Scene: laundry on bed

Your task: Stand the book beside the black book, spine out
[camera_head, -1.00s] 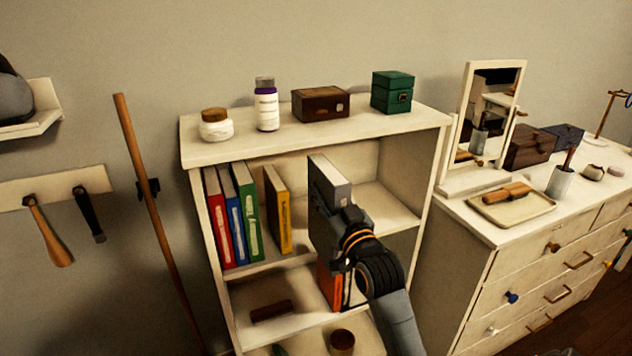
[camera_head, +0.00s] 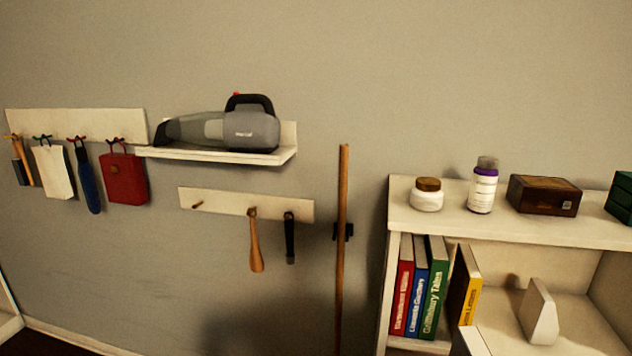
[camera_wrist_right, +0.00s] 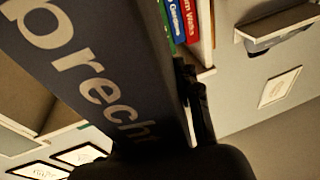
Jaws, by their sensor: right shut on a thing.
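A dark book with large pale letters (camera_wrist_right: 85,65) fills much of the right wrist view. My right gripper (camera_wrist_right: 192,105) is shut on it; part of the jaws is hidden. Red (camera_head: 402,290), blue (camera_head: 417,290) and green (camera_head: 436,288) books stand on the shelf. A yellow-spined book with a dark cover (camera_head: 466,285) leans to their right. I cannot single out a wholly black book. My left gripper is not in view.
A pale wedge-shaped block (camera_head: 539,312) stands farther right on the shelf (camera_head: 585,318), with a gap before it. A jar (camera_head: 428,197), a bottle (camera_head: 483,188) and a brown box (camera_head: 545,196) stand on top. A wooden pole (camera_head: 343,250) stands left.

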